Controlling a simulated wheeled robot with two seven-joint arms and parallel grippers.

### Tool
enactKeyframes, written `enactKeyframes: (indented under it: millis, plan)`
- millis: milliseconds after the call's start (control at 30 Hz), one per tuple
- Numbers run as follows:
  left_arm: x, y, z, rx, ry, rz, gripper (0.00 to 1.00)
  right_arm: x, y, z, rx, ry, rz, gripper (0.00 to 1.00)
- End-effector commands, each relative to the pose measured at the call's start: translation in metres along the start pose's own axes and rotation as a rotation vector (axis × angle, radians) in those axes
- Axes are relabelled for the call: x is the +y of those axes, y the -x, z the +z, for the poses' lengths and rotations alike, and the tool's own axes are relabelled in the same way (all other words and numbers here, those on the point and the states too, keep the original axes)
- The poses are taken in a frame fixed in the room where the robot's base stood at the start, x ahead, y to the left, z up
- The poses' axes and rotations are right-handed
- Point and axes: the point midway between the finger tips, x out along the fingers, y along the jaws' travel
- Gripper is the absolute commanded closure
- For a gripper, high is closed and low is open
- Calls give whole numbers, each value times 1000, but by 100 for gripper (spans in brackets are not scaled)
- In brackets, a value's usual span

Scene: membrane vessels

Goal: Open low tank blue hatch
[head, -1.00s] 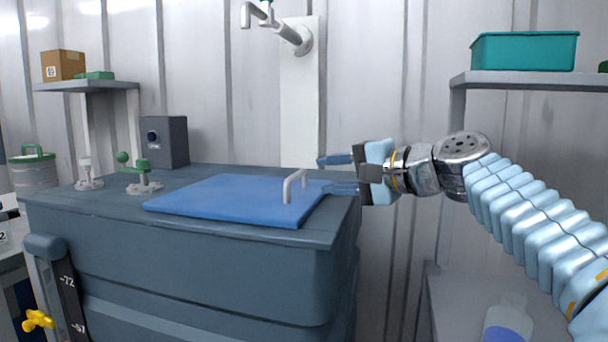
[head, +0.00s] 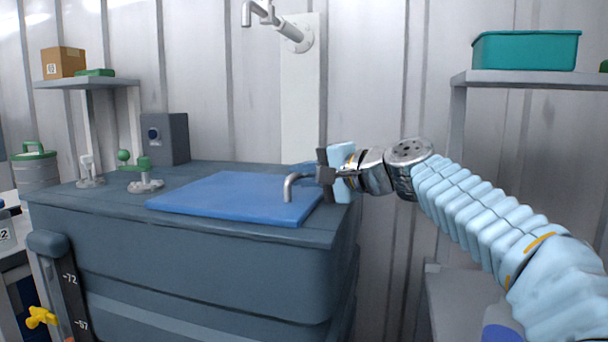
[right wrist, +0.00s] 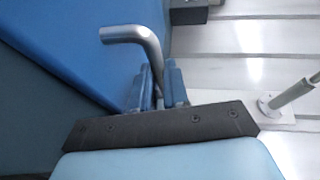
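The blue hatch (head: 225,195) lies flat on top of the low dark grey-blue tank (head: 190,262). Its grey bar handle (head: 289,188) rises near the hatch's right edge. The handle also shows in the right wrist view (right wrist: 135,38), with the blue hatch (right wrist: 60,45) beside it. My right gripper (head: 305,171) reaches in from the right at the handle. In the right wrist view its two blue fingers (right wrist: 160,88) stand close together, with the handle's bar between them; they look shut on it. My left gripper is not in view.
A grey box (head: 165,139) and green-handled valve fittings (head: 144,175) stand on the tank's left part. A pipe (head: 290,33) juts from the wall above. A shelf (head: 530,80) with a teal bin (head: 525,50) is at right. Air above the hatch is clear.

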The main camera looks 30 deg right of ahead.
Motion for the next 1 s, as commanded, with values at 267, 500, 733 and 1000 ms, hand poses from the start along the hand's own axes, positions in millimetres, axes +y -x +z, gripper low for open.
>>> enactKeyframes:
  millis: [267,500,733,1000]
  plan:
    - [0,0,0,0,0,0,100,0,0,0,0,0,1,100]
    - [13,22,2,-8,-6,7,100,-27,0,0,-2,1,0,100]
    - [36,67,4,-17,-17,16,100,-83,-9,5,-10,13,16,100]
    - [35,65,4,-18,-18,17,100,-112,-26,16,-28,83,154,100]
